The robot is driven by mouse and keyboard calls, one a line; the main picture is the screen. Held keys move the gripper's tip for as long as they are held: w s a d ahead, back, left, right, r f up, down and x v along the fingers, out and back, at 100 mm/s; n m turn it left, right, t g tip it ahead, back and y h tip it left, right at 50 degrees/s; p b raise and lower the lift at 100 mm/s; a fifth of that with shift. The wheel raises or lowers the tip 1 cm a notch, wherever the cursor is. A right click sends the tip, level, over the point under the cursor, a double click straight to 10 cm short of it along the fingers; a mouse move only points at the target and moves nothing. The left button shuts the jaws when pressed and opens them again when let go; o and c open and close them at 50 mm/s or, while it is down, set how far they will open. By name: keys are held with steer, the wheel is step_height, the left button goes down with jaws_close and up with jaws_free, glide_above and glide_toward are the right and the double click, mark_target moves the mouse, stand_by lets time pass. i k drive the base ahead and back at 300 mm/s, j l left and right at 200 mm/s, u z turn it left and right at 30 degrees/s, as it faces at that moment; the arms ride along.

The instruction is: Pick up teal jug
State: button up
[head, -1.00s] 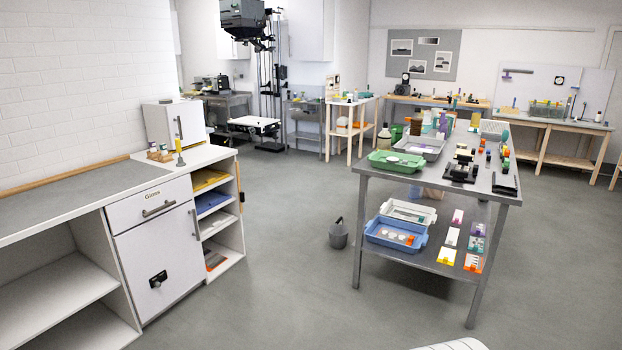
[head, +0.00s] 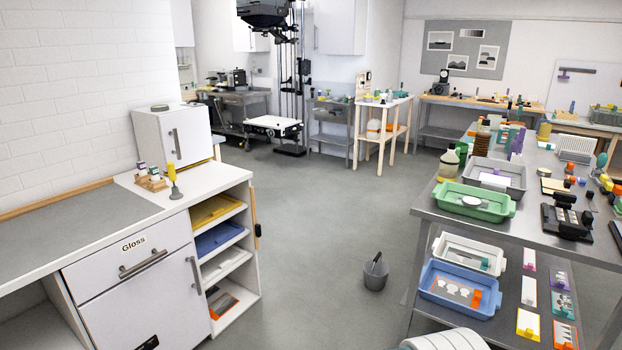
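I cannot make out a teal jug for certain in the head view. Small teal and green items stand among the crowded things on the steel table on the right, including a teal-green rounded shape (head: 602,160) near the right edge. They are too small and overlapped to tell whether one is a jug.
The steel table (head: 395,210) on the right holds a green tray (head: 474,207) and a grey tray (head: 508,164); a blue tray (head: 430,297) is on its lower shelf. A grey bucket (head: 375,275) stands on the floor. A white cabinet counter (head: 215,182) is left, with open floor between.

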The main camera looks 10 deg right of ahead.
mark_target(511, 131)
steer(key=i, duration=1)
steer(key=i+z, duration=0.1)
steer(key=i, duration=0.9)
steer(key=i+z, duration=0.15)
steer(key=i, duration=0.8)
steer(key=i+j+z, duration=0.1)
steer(key=i, duration=0.8)
steer(key=i+j+z, duration=0.2)
steer(key=i, duration=1.5)
steer(key=i+l+z, duration=0.1)
steer(key=i+z, duration=0.3)
steer(key=i+j+z, duration=0.1)
steer(key=i+z, duration=0.35)
steer(key=i+j+z, duration=0.2)
steer(key=i+z, duration=0.2)
steer(key=i+l+z, duration=0.15)
steer(key=z, duration=0.3)
steer(key=i+z, duration=0.7)
steer(key=z, duration=0.25)
steer(key=i+z, duration=0.15)
steer(key=i, duration=0.95)
